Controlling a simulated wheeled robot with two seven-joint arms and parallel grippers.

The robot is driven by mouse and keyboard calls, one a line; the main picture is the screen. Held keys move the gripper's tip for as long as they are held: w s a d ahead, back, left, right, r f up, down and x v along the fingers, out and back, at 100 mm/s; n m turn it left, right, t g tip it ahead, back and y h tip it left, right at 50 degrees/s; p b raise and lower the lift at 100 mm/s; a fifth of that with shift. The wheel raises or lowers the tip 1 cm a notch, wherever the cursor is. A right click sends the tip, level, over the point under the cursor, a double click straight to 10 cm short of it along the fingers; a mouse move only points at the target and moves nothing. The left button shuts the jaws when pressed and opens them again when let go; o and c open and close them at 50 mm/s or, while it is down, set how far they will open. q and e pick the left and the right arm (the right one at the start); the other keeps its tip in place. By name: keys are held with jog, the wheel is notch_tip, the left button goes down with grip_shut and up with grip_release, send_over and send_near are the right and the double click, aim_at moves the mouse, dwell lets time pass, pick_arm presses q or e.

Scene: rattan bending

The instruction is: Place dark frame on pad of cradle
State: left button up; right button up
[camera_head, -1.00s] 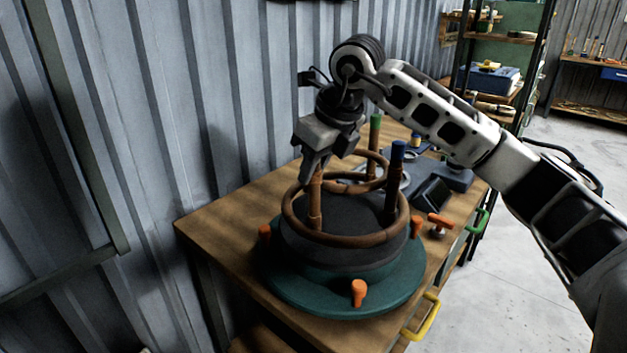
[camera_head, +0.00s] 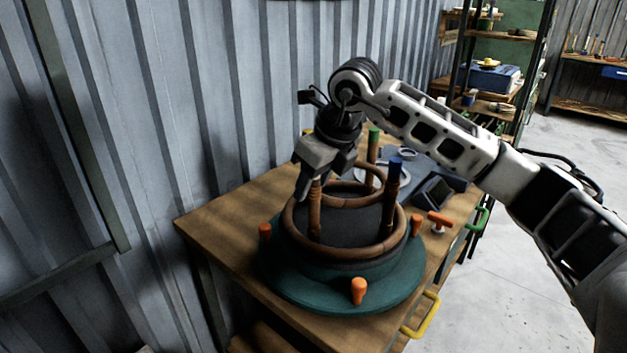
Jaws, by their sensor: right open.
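The dark frame (camera_head: 346,252) is a brown ring with upright posts and a smaller ring behind. One post has a blue cap (camera_head: 395,163), another a green cap (camera_head: 373,133). The frame's ring appears to lie on the dark pad (camera_head: 352,232) of the round green cradle (camera_head: 340,299); whether it touches all round I cannot tell. My right gripper (camera_head: 310,185) is open at the top of the left front post (camera_head: 314,215), whose pale tip shows by the fingers. My left gripper is not in view.
Several orange pegs (camera_head: 359,291) stand around the cradle. Dark trays (camera_head: 434,192) lie behind it on the wooden table (camera_head: 215,220), whose left part is bare. Green and yellow handles (camera_head: 423,316) stick out at the right edge. A corrugated wall stands close behind.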

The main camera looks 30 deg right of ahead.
jog(key=v, duration=1.2)
jog(key=s+a+f+m+g+y, duration=0.1)
jog(key=s+a+f+y, duration=0.15)
jog(key=a+y, duration=0.45)
jog(key=s+a+f+m+g+y, duration=0.1)
jog(key=s+a+f+y, duration=0.15)
jog(key=a+y, duration=0.45)
jog(key=s+a+f+m+g+y, duration=0.1)
jog(key=s+a+f+y, duration=0.2)
jog(key=a, duration=0.7)
jog(key=w+d+f+m+t+h, duration=0.1)
jog(key=d+f+m+t+h, duration=0.35)
jog(key=m, duration=0.45)
jog(key=d+f+m+t+h, duration=0.1)
jog(key=f+m+t+h, duration=0.2)
jog(key=f+m+t, duration=0.55)
jog(key=w+d+f+m+t+h, duration=0.1)
jog(key=d+f+m+t+h, duration=0.3)
jog(key=m, duration=0.7)
jog(key=s+d+f+m+g+h, duration=0.1)
jog(key=s+f+m+g+h, duration=0.3)
jog(key=s+f, duration=0.8)
notch_tip(320, 180, down, 5)
jog(key=m+g, duration=0.2)
jog(key=g, duration=0.1)
jog(key=shift+s+d+r+g, duration=0.25)
jog(key=shift+d+g, duration=0.05)
jog(key=shift+d, duration=0.1)
